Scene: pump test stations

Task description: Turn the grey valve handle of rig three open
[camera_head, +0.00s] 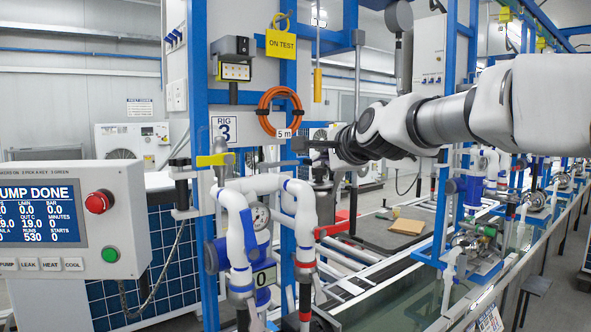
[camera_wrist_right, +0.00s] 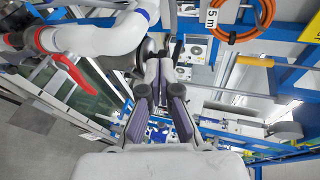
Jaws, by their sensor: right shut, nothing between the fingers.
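Rig three carries a "RIG 3" sign (camera_head: 223,130) on its blue frame. Below it, white pipes (camera_head: 240,235) hold several valves. A short grey bar (camera_head: 278,165) at the top of the pipes looks like the grey handle; its exact shape is hard to tell. My right gripper (camera_head: 298,146) reaches in from the right, shut and empty, just above and right of that bar, apparently apart from it. The right wrist view shows its fingers (camera_wrist_right: 162,110) with nothing held; I cannot make out the grey handle there. My left gripper is in neither view.
A yellow handle (camera_head: 215,160) and a red handle (camera_head: 332,229) sit on the same pipes; the red one shows in the wrist view (camera_wrist_right: 66,68). An orange hose coil (camera_head: 279,112) hangs behind. A control panel (camera_head: 75,225) reading "PUMP DONE" stands left.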

